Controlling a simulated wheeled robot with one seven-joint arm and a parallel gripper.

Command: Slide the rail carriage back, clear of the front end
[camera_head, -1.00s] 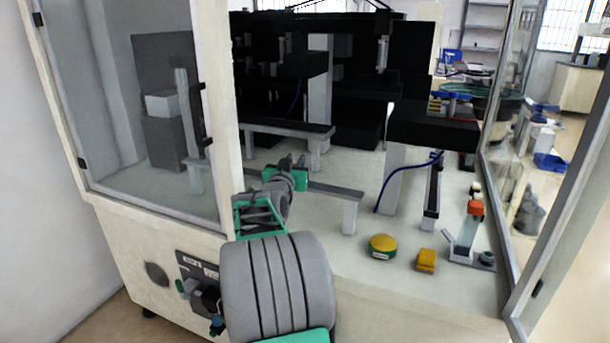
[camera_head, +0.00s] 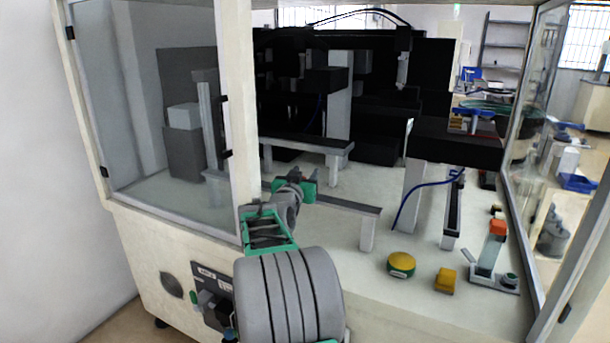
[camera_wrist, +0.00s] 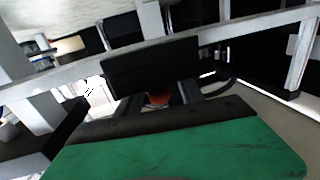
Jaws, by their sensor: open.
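A low dark-topped rail (camera_head: 350,205) on pale posts runs across the machine deck, just right of my gripper. I cannot make out a separate carriage on it in the head view. My gripper (camera_head: 309,190) is by the rail's left end, seen from behind, and its fingers are hidden there. In the wrist view my gripper (camera_wrist: 161,98) is open above its green body. A black block (camera_wrist: 150,67) fills the middle, beyond the fingers; I cannot tell whether it is the carriage or whether they touch. A small orange thing shows between the fingers.
A pale frame post (camera_head: 236,110) and glass panel stand left of my arm. A yellow-topped button (camera_head: 401,264), a yellow block (camera_head: 445,280) and an orange-topped fixture (camera_head: 494,250) stand front right. A black overhead block (camera_head: 455,143) with a blue hose is at right. Bare deck lies between.

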